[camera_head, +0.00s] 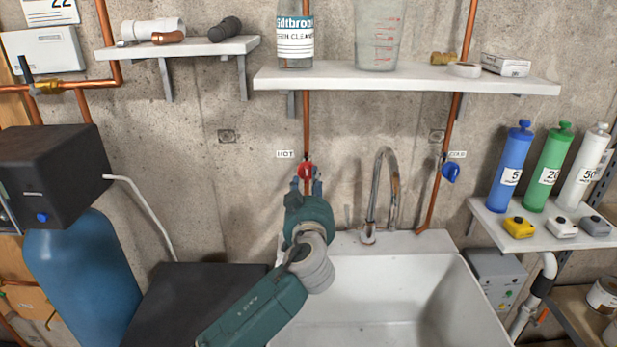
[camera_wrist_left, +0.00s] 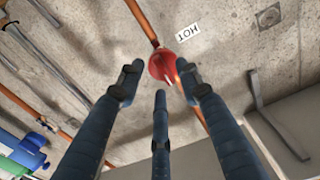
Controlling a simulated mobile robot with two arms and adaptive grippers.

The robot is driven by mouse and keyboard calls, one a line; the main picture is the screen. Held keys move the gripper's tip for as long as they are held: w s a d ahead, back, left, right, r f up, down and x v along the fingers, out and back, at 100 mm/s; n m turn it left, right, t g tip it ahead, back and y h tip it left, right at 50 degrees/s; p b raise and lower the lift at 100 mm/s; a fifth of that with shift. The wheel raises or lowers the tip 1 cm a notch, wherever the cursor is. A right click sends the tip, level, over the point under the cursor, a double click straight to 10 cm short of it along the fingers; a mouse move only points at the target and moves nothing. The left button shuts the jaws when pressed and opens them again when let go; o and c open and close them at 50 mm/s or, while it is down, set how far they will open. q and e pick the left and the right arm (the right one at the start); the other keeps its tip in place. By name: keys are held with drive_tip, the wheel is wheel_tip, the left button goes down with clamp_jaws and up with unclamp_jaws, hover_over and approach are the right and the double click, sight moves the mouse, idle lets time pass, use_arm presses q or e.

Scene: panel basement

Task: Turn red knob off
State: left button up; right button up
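The red knob (camera_head: 305,170) is on the copper pipe beside the HOT label, above the left side of the sink. In the left wrist view the red knob (camera_wrist_left: 163,66) is straight ahead, just beyond the fingertips. My left gripper (camera_head: 307,185) reaches up from below, with its fingers at the knob's lower edge in the head view. Its three fingers (camera_wrist_left: 158,85) are spread apart with nothing between them. Whether a fingertip touches the knob cannot be told. My right gripper is not in view.
A steel faucet (camera_head: 383,190) rises right of the gripper over the white sink (camera_head: 375,300). A blue knob (camera_head: 450,172) is on the COLD pipe. A shelf (camera_head: 405,78) with a bottle and beaker hangs above. Cartridges stand on the right shelf (camera_head: 490,213).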

use_arm(q)
drive_tip(key=shift+w, duration=0.8)
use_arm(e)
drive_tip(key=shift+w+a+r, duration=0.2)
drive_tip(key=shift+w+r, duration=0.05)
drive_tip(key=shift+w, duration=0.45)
use_arm(q)
drive_tip(key=shift+c, duration=0.5)
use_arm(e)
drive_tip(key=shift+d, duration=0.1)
use_arm(q)
clamp_jaws()
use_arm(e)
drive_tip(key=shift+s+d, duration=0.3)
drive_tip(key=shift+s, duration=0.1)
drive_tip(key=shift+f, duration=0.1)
